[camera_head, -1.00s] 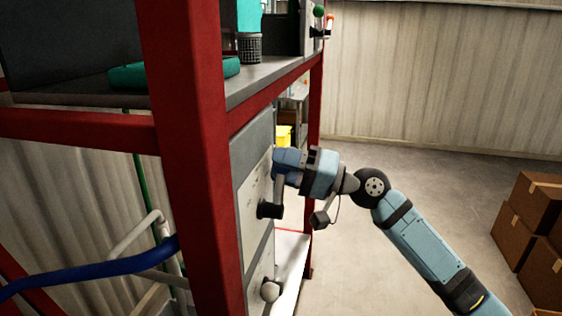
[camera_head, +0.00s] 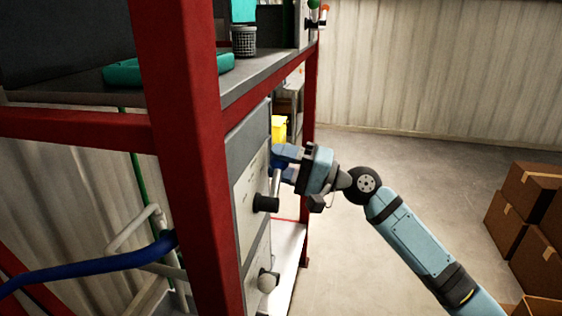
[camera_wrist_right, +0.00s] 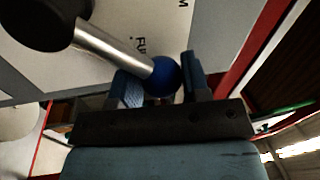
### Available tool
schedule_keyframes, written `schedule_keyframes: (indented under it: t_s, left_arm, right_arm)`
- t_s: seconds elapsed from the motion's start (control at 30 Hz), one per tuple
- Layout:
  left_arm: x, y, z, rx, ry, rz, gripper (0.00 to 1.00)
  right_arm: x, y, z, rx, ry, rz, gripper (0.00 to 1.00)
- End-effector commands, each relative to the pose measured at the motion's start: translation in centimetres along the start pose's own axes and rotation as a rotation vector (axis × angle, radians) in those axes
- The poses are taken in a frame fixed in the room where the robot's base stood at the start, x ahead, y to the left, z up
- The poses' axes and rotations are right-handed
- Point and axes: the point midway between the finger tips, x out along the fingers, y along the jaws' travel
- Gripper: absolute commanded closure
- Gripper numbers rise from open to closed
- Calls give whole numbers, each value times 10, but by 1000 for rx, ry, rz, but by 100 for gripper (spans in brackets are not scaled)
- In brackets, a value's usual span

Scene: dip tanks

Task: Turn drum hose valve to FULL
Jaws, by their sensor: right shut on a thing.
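The valve's black hub (camera_head: 266,204) sticks out from the grey panel (camera_head: 250,190) on the red rack. A metal lever (camera_head: 276,184) rises from the hub. In the right wrist view the lever (camera_wrist_right: 118,48) ends in a blue ball (camera_wrist_right: 165,76). My right gripper (camera_wrist_right: 160,80) is shut on this ball, one finger on each side of it. Part of the word "FULL" shows on the panel beside the lever, along with an "M". In the head view my right gripper (camera_head: 281,158) covers the lever's upper end. My left gripper is not in view.
A red post (camera_head: 190,150) stands close in front, left of the panel. A pale round knob (camera_head: 267,281) sits lower on the panel. A blue hose (camera_head: 90,268) runs at lower left. Cardboard boxes (camera_head: 522,205) stand at far right. The floor between is clear.

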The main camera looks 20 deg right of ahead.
Motion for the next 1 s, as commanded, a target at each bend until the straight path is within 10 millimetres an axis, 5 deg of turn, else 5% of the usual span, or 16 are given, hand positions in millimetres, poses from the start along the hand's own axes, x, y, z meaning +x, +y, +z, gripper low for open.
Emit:
schedule_keyframes:
  t_s: [0.07,0.1,0.2,0.57,1.0]
  left_arm:
    - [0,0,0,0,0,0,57]
    - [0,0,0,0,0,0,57]
    - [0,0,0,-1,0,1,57]
    - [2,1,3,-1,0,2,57]
    - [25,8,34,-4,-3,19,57]
  right_arm:
    - [0,4,3,10,-6,5,100]
    - [0,4,3,10,-6,5,50]
    - [0,4,2,7,-5,4,33]
    - [-7,4,1,2,0,3,33]
    - [-98,8,2,4,-1,5,33]
